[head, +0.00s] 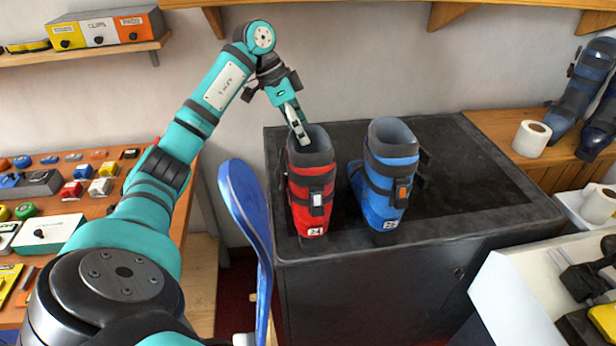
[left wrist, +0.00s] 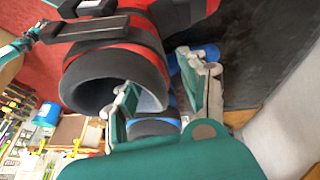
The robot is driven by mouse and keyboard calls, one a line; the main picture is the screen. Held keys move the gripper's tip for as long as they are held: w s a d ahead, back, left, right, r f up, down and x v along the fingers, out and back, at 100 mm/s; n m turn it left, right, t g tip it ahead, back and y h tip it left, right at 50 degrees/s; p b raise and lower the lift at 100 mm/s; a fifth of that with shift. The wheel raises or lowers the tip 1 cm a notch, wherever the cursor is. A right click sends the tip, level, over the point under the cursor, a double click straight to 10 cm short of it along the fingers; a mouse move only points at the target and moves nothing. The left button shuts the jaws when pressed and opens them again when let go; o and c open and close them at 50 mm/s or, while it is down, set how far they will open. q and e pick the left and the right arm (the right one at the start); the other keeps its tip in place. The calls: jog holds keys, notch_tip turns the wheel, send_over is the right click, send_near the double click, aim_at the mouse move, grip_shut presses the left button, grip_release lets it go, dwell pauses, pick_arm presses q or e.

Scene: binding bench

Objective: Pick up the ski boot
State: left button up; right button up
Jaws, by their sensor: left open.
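A red ski boot (head: 312,185) with black straps and a white tag marked 24 stands upright on the black bench top. A blue ski boot (head: 388,180) stands upright to its right. My left gripper (head: 298,128) is open at the top of the red boot's cuff. In the left wrist view the red boot's dark cuff (left wrist: 118,72) is close to the open left gripper (left wrist: 168,90). One finger overlaps the cuff opening and the other is beyond the rim; contact cannot be told. My right gripper is not in view.
The black bench top (head: 470,200) is clear right of the blue boot. A blue ski (head: 245,215) stands upright before the bench's left edge. A wooden counter at right holds a white roll (head: 531,138) and more boots (head: 582,85). Small parts cover the left table.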

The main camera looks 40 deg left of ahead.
pick_arm(q)
jog(key=x, duration=0.4)
jog(key=shift+s+p, duration=0.1)
jog(key=shift+p, duration=0.3)
grip_shut()
jog(key=shift+a, duration=0.1)
